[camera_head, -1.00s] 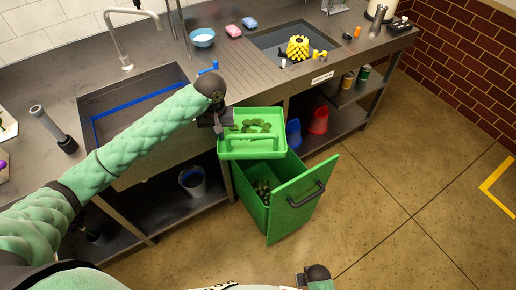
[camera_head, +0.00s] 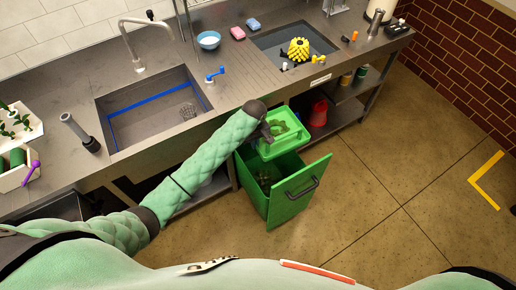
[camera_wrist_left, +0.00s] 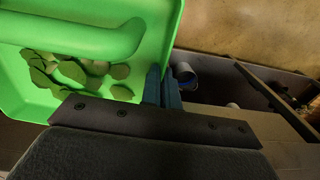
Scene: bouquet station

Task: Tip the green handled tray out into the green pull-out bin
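The green handled tray (camera_head: 301,135) is held above the back part of the green pull-out bin (camera_head: 290,196), which is pulled out from under the counter. The tray still has dark green leaf pieces in it, also visible in the left wrist view (camera_wrist_left: 75,75). It looks somewhat tilted. My left gripper (camera_head: 268,133) is at the tray's left side. In the left wrist view its blue fingers (camera_wrist_left: 165,90) close on the tray's wall. Some leafy matter (camera_head: 265,178) shows inside the bin. My right gripper is out of view.
The counter with its left sink (camera_head: 150,115) stands behind the bin. A red bucket (camera_head: 318,112) sits on the lower shelf to the right.

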